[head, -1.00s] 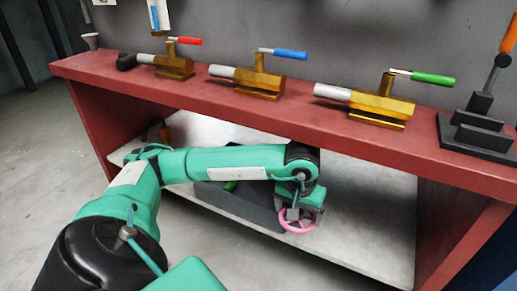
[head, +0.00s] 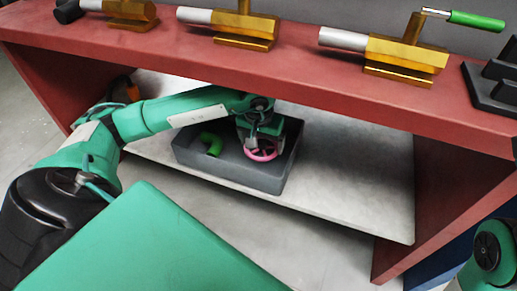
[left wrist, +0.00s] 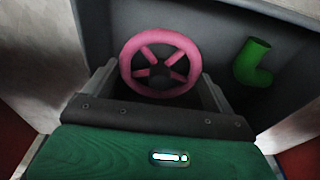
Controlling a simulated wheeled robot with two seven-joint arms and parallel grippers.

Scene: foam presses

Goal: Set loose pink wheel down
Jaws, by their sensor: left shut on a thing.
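The pink wheel (head: 262,158) is a spoked ring, held by my left gripper (head: 260,142) within the opening of a dark grey bin (head: 232,173). In the left wrist view the wheel (left wrist: 160,36) sits between the two fingers of my left gripper (left wrist: 158,78), which is shut on it. The grey bin wall and floor (left wrist: 215,30) show behind it. I cannot tell whether the wheel touches the bin floor. My right gripper is out of view.
A green bent pipe (head: 212,146) lies in the bin, left of the wheel. The bin stands on a pale lower shelf (head: 350,190) beneath a red bench (head: 300,80). Brass presses (head: 405,55) stand on the bench top. The shelf right of the bin is clear.

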